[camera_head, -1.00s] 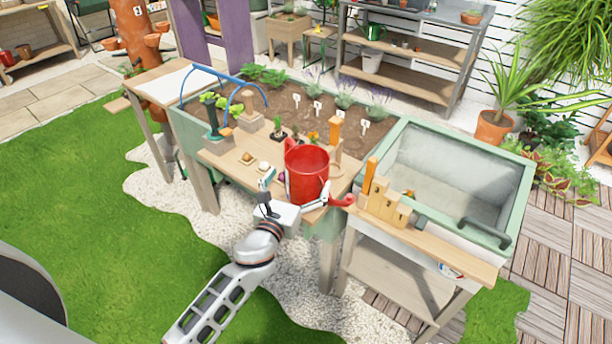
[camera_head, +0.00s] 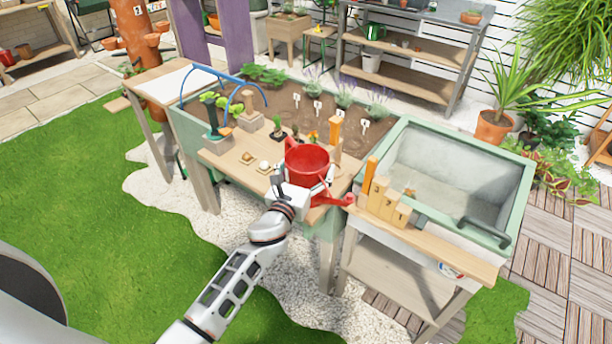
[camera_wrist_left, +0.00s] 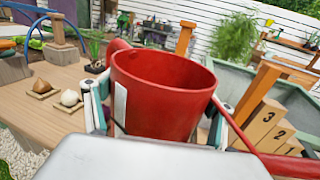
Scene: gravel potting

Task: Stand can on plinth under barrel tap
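The red can (camera_head: 306,162) stands upright near the front edge of the wooden bench top, its spout pointing right. It fills the middle of the left wrist view (camera_wrist_left: 160,100), where its open top shows. My left gripper (camera_head: 304,180) is at the near side of the can, with one finger on each side of it. In the left wrist view the fingers (camera_wrist_left: 158,118) are spread about as wide as the can; whether they touch it I cannot tell. I cannot make out a barrel tap or a plinth. My right gripper is not in view.
Numbered wooden blocks (camera_head: 384,200) stand just right of the can, before a green-edged basin (camera_head: 518,212). Two small bulbs (camera_wrist_left: 54,91) lie on squares to the left. A planted soil bed (camera_head: 300,118) is behind. Lawn (camera_head: 120,230) is open in front.

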